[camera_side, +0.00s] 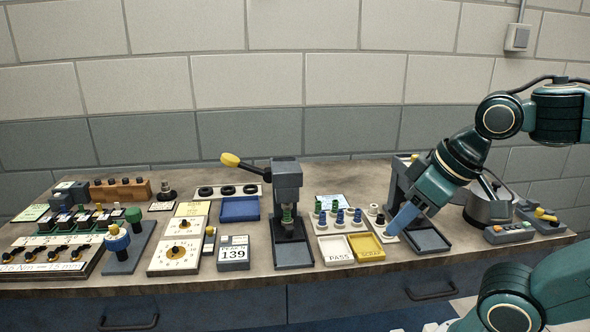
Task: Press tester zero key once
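My gripper (391,231) reaches down from the right, and its blue fingers slant to the lower left. Its tips are at or just above a small pale plate beside the yellow tray (366,247); I cannot tell whether they touch it. The fingers overlap in this view, so their opening does not show. No zero key can be read on any device. A grey tester-like stand with a dark base plate (430,241) is partly hidden behind my gripper. A small grey box with buttons (508,233) stands further right.
A white PASS tray (336,250) and blue-topped and green-topped pegs stand left of my gripper. A grey press with a yellow-knobbed lever (287,182) stands further left, near a display reading 139 (234,254). A grey rounded machine (489,209) is at right. The bench is crowded.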

